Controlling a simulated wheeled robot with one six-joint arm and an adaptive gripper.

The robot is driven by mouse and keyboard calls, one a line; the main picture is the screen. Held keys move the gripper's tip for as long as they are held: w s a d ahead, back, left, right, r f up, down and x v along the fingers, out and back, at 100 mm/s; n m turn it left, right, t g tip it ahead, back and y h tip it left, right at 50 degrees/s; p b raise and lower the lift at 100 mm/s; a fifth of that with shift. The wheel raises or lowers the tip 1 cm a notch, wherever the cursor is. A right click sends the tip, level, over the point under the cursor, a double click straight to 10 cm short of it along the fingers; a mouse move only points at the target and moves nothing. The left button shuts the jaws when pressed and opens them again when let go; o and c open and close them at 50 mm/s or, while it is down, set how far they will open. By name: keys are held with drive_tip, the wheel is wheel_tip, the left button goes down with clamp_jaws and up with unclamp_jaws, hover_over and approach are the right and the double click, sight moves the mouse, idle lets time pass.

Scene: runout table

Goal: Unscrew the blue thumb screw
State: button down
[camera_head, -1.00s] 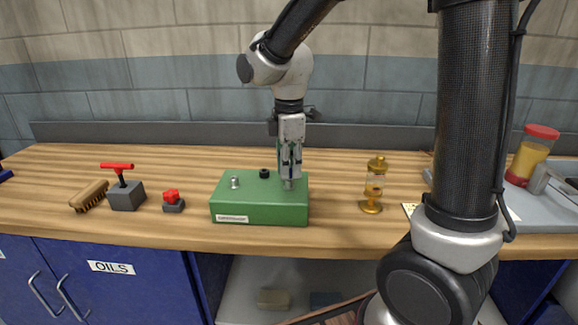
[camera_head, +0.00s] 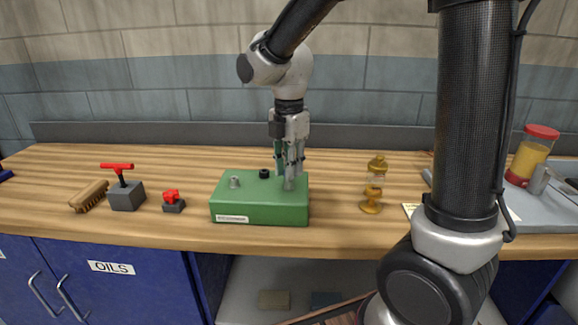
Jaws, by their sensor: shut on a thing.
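A green box (camera_head: 260,208) with a pale label on its front stands on the wooden table. My gripper (camera_head: 290,178) points straight down over the right part of its top. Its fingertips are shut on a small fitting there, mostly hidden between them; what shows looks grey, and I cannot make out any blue.
Left on the table (camera_head: 345,234) are a brush (camera_head: 89,196), a grey block with a red T-handle (camera_head: 127,195) and a red knob on a grey base (camera_head: 173,199). A brass oiler (camera_head: 374,185) stands right of the box. A grey tray (camera_head: 535,213) with a red-lidded jar (camera_head: 531,156) is far right.

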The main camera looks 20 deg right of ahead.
drive_tip(key=n, duration=0.3)
drive_tip(key=shift+n, duration=1.2)
drive_tip(key=c, duration=1.4)
unclamp_jaws()
drive_tip(key=shift+o, duration=0.2)
